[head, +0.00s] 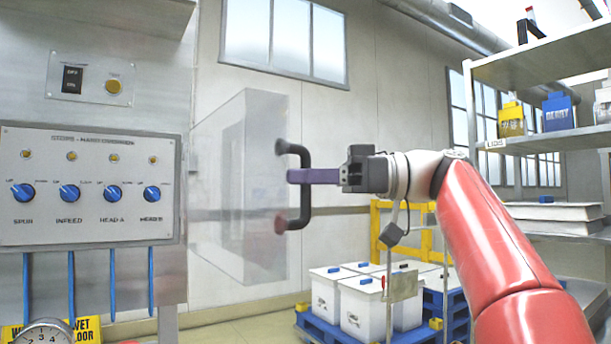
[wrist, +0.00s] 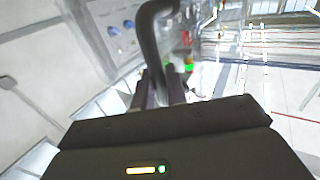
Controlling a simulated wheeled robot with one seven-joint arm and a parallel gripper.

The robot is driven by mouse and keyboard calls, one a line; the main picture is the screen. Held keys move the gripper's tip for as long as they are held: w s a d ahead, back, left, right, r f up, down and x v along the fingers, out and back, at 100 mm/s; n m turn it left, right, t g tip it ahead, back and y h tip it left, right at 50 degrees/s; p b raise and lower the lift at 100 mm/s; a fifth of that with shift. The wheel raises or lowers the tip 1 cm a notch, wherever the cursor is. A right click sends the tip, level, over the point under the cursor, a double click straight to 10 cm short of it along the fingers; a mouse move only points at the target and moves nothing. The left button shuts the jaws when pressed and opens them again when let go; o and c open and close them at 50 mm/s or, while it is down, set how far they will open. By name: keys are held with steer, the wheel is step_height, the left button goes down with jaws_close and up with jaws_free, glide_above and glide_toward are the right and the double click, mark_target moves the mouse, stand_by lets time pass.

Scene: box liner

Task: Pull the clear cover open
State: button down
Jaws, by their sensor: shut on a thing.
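The clear cover (head: 238,190) is a see-through, box-like guard to the right of the control panel in the head view. A black bar handle (head: 304,212) stands upright on its right edge. The handle also shows in the wrist view (wrist: 149,45). My gripper (head: 297,176) reaches in from the right, with its purple fingers shut on the middle of the handle. In the wrist view my gripper (wrist: 160,88) has its two fingers on either side of the dark bar. How far the cover stands open is hard to tell.
A control panel (head: 90,225) with several blue knobs is at the left, with blue cables below. White lidded bins (head: 362,308) stand on a blue pallet (head: 318,328) below my arm. A metal shelf (head: 550,140) with yellow and blue containers is at the right.

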steer(key=shift+a+r, duration=0.1)
steer(key=c, duration=1.5)
jaws_free()
steer(key=shift+a, duration=0.1)
steer(key=d, duration=0.7)
steer(key=shift+s+d, duration=0.3)
steer(key=shift+d, duration=0.1)
